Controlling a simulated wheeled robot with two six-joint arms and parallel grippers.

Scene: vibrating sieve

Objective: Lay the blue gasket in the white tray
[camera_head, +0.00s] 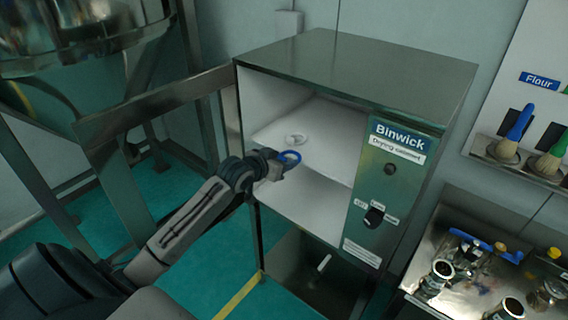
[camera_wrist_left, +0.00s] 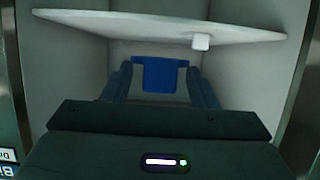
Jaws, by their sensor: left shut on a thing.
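A white shelf (camera_head: 325,136) runs across inside the cabinet; in the wrist view this shelf (camera_wrist_left: 120,25) is above the gasket. I cannot pick out a separate white tray. My right gripper is not in view.
The drying cabinet (camera_head: 350,65) has side walls and a control panel (camera_head: 385,190) right of its opening. A steel bench (camera_head: 460,300) with jars stands at lower right, a steel frame (camera_head: 150,100) at left.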

